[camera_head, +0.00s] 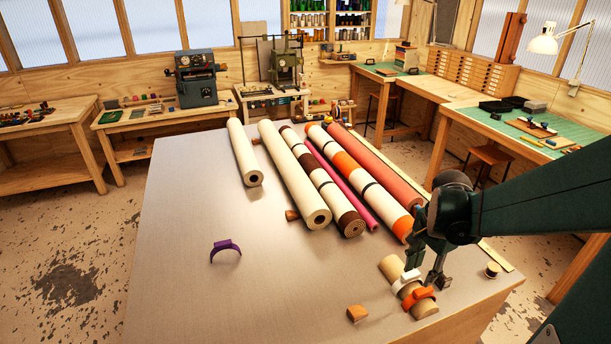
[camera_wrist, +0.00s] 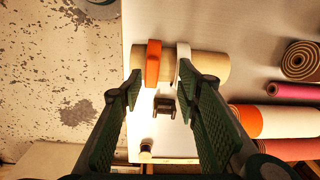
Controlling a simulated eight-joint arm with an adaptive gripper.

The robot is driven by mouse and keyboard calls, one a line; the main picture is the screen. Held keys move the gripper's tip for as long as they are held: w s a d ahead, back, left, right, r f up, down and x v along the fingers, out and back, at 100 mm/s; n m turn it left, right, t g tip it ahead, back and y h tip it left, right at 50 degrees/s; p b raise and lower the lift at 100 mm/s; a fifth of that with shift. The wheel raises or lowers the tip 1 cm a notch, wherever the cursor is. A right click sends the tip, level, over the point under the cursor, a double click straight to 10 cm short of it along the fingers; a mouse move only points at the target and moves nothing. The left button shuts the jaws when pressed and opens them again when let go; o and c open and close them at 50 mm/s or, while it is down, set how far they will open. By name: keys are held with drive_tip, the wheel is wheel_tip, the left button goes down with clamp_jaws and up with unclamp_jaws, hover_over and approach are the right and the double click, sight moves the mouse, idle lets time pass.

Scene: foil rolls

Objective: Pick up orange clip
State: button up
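The orange clip (camera_head: 417,298) sits around a short tan tube (camera_head: 427,309) near the table's front right edge. A white clip (camera_head: 406,281) is around the same tube beside it. My gripper (camera_head: 426,272) is above the table beside the tube. In the wrist view my gripper (camera_wrist: 160,88) is open, with nothing between its fingers. There the orange clip (camera_wrist: 153,63) is ahead of the left fingertip, and the white clip (camera_wrist: 184,68) is near the right fingertip. I cannot tell whether a finger touches the white clip.
Several long rolls, including a cream roll (camera_head: 295,175) and a red roll (camera_head: 375,165), lie behind. A purple clip (camera_head: 226,246) stands at left and an orange-brown block (camera_head: 357,313) lies in front. A dark piece (camera_wrist: 165,107) and a small spool (camera_wrist: 146,147) are near my gripper.

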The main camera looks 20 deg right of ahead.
sight(424, 289)
drive_tip(key=shift+s+d+m+p, duration=0.25)
drive_tip(key=shift+d+m, duration=0.05)
drive_tip(key=shift+d, duration=0.25)
drive_tip(key=shift+s+d+m+p, duration=0.25)
drive_tip(key=shift+d+m, duration=0.05)
drive_tip(key=shift+d, duration=0.2)
drive_tip(key=shift+f, duration=0.1)
drive_tip(key=shift+f, duration=1.15)
drive_tip(key=shift+d+f, duration=0.15)
drive_tip(key=shift+f, duration=2.45)
drive_tip(key=c, duration=0.9)
